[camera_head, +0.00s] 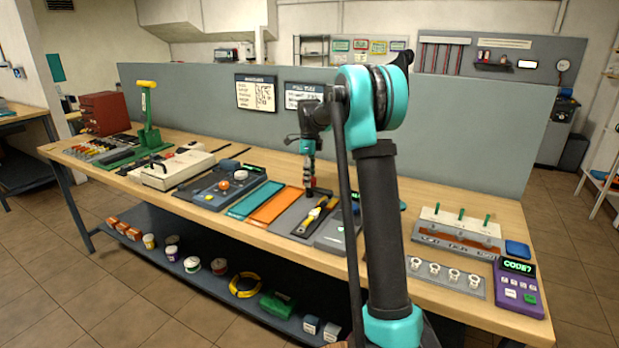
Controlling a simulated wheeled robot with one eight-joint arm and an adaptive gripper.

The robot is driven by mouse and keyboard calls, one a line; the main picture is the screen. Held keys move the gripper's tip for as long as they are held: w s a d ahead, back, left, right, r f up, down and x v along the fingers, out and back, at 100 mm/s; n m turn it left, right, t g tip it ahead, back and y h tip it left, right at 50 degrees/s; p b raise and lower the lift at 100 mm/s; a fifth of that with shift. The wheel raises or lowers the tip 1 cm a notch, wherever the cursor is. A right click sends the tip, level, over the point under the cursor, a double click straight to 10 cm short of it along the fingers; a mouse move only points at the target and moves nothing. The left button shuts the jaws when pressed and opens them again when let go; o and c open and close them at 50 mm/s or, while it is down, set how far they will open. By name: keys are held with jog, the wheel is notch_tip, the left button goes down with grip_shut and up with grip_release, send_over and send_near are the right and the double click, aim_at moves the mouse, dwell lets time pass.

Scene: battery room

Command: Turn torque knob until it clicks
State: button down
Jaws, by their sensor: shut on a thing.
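My gripper (309,189) points down at the back of a grey board (288,222) in the middle of the bench. It is shut on a small dark part there, which looks like the torque knob. The fingers cover most of the knob, and its marks and angle are too small to read.
Left of the board lie an orange mat (272,207), a teal mat (250,200) and a dark panel with knobs (210,190). A green lever press (150,135) stands further left. A purple keypad (518,290) is at the right. A grey partition (450,130) closes the back.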

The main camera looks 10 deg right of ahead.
dwell(0.4)
jog(key=c, duration=0.8)
grip_release()
notch_tip(320, 180, up, 12)
jog(key=shift+r, duration=0.1)
